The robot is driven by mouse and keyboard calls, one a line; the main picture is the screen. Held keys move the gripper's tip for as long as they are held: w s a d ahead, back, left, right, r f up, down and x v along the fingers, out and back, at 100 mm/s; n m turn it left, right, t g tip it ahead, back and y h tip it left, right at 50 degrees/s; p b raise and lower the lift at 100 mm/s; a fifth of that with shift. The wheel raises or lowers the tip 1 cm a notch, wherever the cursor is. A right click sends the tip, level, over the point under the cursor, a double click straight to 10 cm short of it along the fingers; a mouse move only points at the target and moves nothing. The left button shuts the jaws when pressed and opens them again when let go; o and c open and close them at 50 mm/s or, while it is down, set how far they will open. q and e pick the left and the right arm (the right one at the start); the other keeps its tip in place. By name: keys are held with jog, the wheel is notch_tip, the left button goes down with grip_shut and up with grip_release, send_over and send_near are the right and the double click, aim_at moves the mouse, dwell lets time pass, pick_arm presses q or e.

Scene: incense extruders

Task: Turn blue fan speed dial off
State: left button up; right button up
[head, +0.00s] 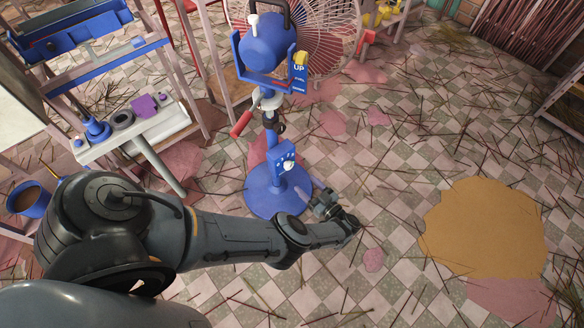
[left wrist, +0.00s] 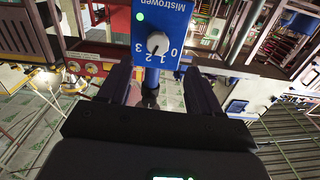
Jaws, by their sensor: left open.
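The blue fan (head: 268,45) stands on a post with a round blue base (head: 277,190). Low on the post is a blue control box (head: 281,157) with a pale round dial (head: 289,164). In the left wrist view the box (left wrist: 165,15) shows the dial (left wrist: 157,43) close up, with the numbers 0 to 3 around it and a lit green light. Which number the dial points at is too small to tell. My left gripper (head: 316,191) is open, just below and right of the dial. In its wrist view the fingers (left wrist: 158,78) lie apart and empty, short of the dial.
A shelf rack (head: 140,130) with tools stands at the left. A blue bucket (head: 30,201) is at the lower left. The fan's wire cage (head: 325,35) is above the box. The tiled floor on the right is open, with scattered sticks and a yellow powder patch (head: 484,230).

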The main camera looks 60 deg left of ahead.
aim_at(290, 168)
pick_arm(q)
jog(key=a, duration=0.5)
jog(key=s+a, duration=0.1)
jog(key=a, duration=0.1)
jog(key=shift+s+a+p, duration=0.1)
jog(key=shift+a+p, duration=0.2)
jog(key=shift+p, duration=0.1)
jog(key=shift+s+a, duration=0.1)
jog(key=shift+a, duration=0.45)
pick_arm(e)
jog(key=shift+w+d+r, duration=0.2)
jog(key=shift+d+r, duration=0.4)
jog(key=shift+d, duration=0.25)
pick_arm(q)
jog(key=shift+a, duration=0.1)
pick_arm(e)
jog(key=shift+a, duration=0.15)
pick_arm(q)
jog(key=shift+c, duration=0.3)
jog(key=shift+c, duration=1.3)
jog(key=c, duration=0.7)
